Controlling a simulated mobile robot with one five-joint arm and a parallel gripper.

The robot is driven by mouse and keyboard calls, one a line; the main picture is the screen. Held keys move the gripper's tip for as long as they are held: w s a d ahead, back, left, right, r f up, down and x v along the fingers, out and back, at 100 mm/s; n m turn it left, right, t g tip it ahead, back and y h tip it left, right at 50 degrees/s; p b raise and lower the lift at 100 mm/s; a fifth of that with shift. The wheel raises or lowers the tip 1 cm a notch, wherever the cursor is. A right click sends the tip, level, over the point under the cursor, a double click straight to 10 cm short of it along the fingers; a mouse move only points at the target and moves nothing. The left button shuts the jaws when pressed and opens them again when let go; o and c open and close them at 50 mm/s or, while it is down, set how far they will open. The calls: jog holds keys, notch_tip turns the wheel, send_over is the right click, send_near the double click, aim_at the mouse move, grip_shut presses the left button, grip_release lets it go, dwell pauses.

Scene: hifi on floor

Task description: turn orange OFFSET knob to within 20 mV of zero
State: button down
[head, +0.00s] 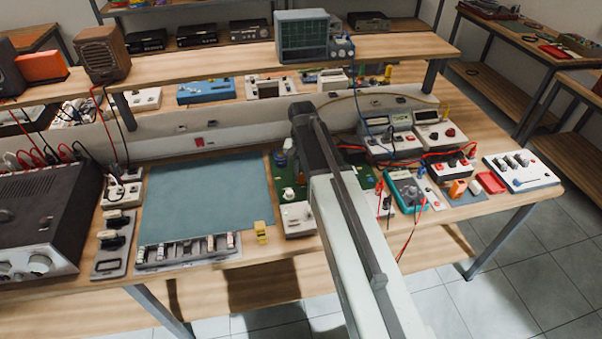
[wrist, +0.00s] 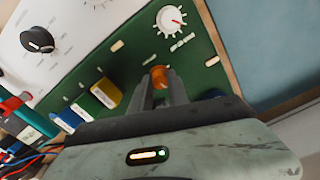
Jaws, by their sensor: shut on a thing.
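The orange knob (wrist: 160,76) stands on a green panel (wrist: 135,50) in the wrist view. My gripper (wrist: 160,90) is shut on it, with a finger at each side of its near part. The finger ends hide part of the knob, and its pointer mark cannot be made out. In the head view my arm covers the knob and gripper; part of the green panel (head: 368,180) shows beside the arm. A teal handheld meter (head: 406,190) lies to the right, its reading too small to tell.
A white dial with a red pointer (wrist: 172,20) sits near the orange knob. A yellow block (wrist: 105,92) and a black knob (wrist: 37,39) are to the left. Red leads (head: 408,238) hang off the bench front. A blue-grey mat (head: 205,195) is bare.

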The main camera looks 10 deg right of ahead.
aim_at(302, 175)
jog(key=n, duration=0.4)
jog(key=shift+n, duration=2.2)
jog(key=c, duration=1.3)
grip_release()
jog(key=shift+o, duration=0.2)
notch_tip(302, 175, up, 8)
jog(key=p, duration=0.8)
